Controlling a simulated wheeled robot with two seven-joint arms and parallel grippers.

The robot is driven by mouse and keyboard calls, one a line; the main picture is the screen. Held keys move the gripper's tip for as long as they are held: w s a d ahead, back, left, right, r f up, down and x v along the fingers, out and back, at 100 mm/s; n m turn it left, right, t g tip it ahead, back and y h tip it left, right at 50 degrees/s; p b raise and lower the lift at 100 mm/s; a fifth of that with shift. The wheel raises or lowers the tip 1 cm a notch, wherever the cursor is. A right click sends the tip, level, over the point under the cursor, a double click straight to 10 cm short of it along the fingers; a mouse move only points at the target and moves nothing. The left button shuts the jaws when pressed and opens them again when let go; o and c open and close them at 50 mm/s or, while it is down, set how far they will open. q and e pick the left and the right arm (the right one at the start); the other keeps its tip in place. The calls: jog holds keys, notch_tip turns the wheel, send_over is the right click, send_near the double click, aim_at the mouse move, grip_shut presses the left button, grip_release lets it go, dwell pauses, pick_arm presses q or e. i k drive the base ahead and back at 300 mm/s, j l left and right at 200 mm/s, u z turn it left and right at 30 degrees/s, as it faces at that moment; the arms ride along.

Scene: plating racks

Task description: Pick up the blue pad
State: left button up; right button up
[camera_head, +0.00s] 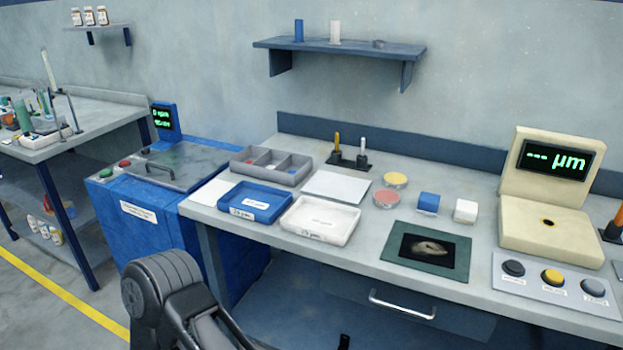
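A small blue block (428,203) with a paler front face stands on the grey workbench (300,255); it is the blue thing that best fits the pad. It sits just behind a dark green mat (427,250) and left of a similar white block (466,210). Nothing touches it. A dark link of my arm shows at the lower left, in front of the bench. Neither gripper can be made out. A small dark tip shows at the bottom edge, too little to identify.
Left of the block lie a red disc (387,198), a yellow disc (395,180), a white tray (320,239) and a blue tray (255,218). A cream gauge (552,238) and a button panel (553,283) stand at right. A drawer handle (402,304) juts out below the mat.

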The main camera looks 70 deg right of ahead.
aim_at(428, 204)
jog(key=z, duration=3.65)
